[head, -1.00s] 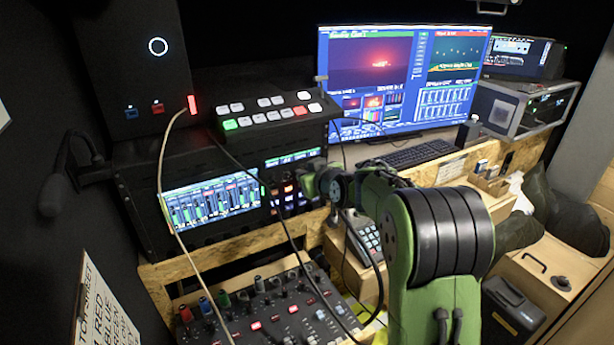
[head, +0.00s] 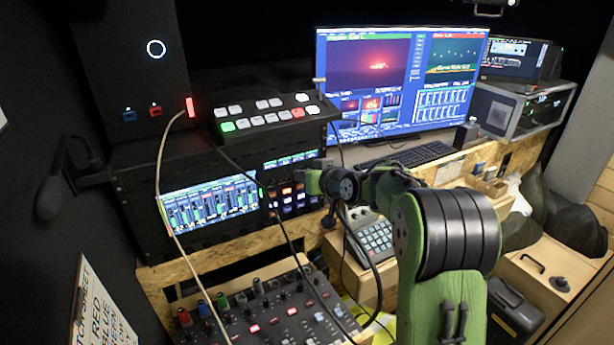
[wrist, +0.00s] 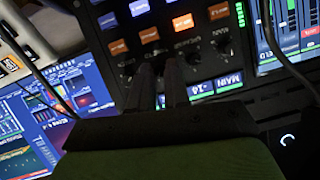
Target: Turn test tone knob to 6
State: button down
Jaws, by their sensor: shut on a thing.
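My gripper (head: 314,182) is at the right end of the rack panel in the head view, where the arm hides part of that panel. In the wrist view its two dark fingers (wrist: 161,72) are close together against the panel, shut on a small dark knob that the fingers mostly hide. I take it to be the test tone knob, but its label and its pointer cannot be read.
A black rack with a mixer screen (head: 212,203) is left of my gripper. A switcher with lit buttons (head: 268,115) sits above. A keypad (head: 376,237) and a knob mixer (head: 270,315) lie below. Cables (head: 290,235) hang close to my arm. The monitor (head: 400,80) stands behind.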

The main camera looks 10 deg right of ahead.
jog(key=c, duration=1.4)
grip_release()
jog(key=v, duration=1.5)
jog(key=shift+s+r, duration=0.15)
jog(key=shift+s, duration=0.2)
jog(key=s+a+r+g+h+p, duration=0.1)
jog(key=s+a+r+g+p, duration=0.15)
jog(key=s+a, duration=0.4)
jog(key=s+f+g+h+p, duration=0.1)
jog(key=s, duration=0.6)
jog(key=s+d+f+m+g+h+p, duration=0.1)
jog(key=s+g+p, duration=0.1)
jog(key=s, duration=0.5)
jog(key=s+f+g+h+p, duration=0.1)
jog(key=s, duration=0.6)
jog(key=shift+s+d+m+g+p, duration=0.25)
jog(key=shift+s+m+g+p, duration=0.05)
jog(key=shift+s+m+g, duration=0.1)
